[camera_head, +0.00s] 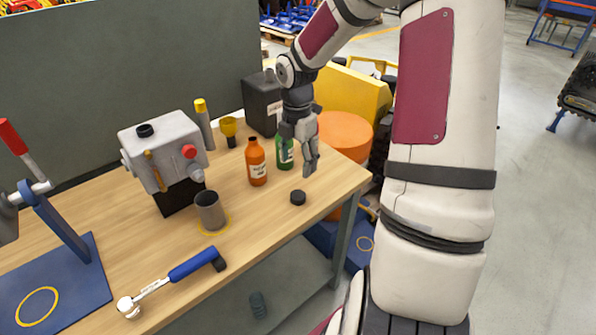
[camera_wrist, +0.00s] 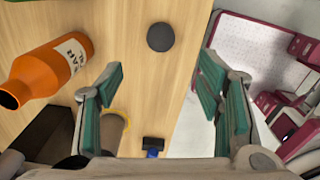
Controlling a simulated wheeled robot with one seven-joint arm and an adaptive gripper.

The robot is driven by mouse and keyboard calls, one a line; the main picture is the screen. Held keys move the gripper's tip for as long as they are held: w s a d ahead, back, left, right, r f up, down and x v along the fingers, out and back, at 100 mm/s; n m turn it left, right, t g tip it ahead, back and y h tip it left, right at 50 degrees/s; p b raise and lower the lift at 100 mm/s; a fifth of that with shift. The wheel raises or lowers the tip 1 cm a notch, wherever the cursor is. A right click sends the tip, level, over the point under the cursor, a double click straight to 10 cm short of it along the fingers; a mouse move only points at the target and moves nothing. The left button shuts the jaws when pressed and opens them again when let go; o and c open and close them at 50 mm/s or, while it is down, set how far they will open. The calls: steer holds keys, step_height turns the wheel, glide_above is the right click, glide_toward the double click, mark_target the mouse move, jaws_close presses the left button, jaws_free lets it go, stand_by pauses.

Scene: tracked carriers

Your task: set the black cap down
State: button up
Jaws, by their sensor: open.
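The black cap (camera_head: 298,197) lies flat on the wooden bench top, near its front edge. In the wrist view the black cap (camera_wrist: 161,37) is a dark disc on the wood, beyond my fingertips and between their lines. My gripper (camera_head: 311,160) is above the bench, a little above and behind the cap in the head view. In the wrist view my gripper (camera_wrist: 163,85) has its two green-padded fingers wide apart with nothing between them. The cap is apart from both fingers.
An orange bottle (camera_head: 257,163) and a green bottle (camera_head: 285,153) stand behind the cap. A grey cup (camera_head: 210,211), a grey machine (camera_head: 165,145) and a blue-handled ratchet (camera_head: 180,277) are to the left. The wooden bench top (camera_head: 262,222) is bare around the cap.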

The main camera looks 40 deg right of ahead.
steer(key=s+a+r+m+t+h, duration=0.1)
steer(key=s+a+r+m, duration=0.45)
steer(key=r, duration=0.25)
steer(key=s+a+r+m+h, duration=0.2)
steer(key=s+a+r+m, duration=0.35)
steer(key=r, duration=0.25)
steer(key=s+a+r+m+t+y, duration=0.3)
steer(key=s+a+m, duration=0.5)
steer(key=s, duration=0.3)
steer(key=shift+s+a+r+m, duration=0.25)
steer(key=shift+r+m, duration=0.1)
steer(key=shift+m, duration=0.25)
